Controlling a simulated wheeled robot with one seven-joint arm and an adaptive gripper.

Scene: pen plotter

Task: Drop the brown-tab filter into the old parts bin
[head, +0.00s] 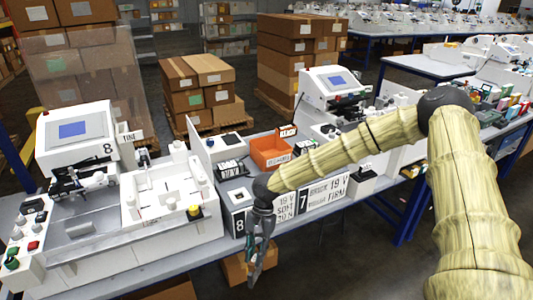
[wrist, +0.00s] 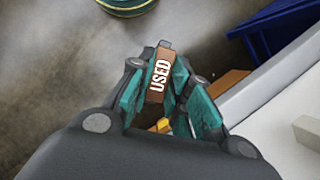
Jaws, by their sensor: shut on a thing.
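My gripper (head: 256,262) hangs in front of the bench's front edge, pointing down. In the wrist view its teal-padded fingers (wrist: 163,82) are shut on a brown piece marked USED (wrist: 157,78), which looks like the brown-tab filter. A small grey end shows at its far side, and a yellow-orange bit shows nearer the palm. The fingers hide most of the rest of it. An orange open bin (head: 271,152) stands on the bench, behind and slightly right of my gripper. Its label is too small to read, so I cannot tell surely that it is the old parts bin.
A white plotter (head: 150,200) with a screen unit (head: 75,140) fills the bench left of my gripper. White signs (head: 325,193) line the bench front under my forearm. A cardboard box (head: 240,270) lies below the gripper. The floor at right front is clear.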

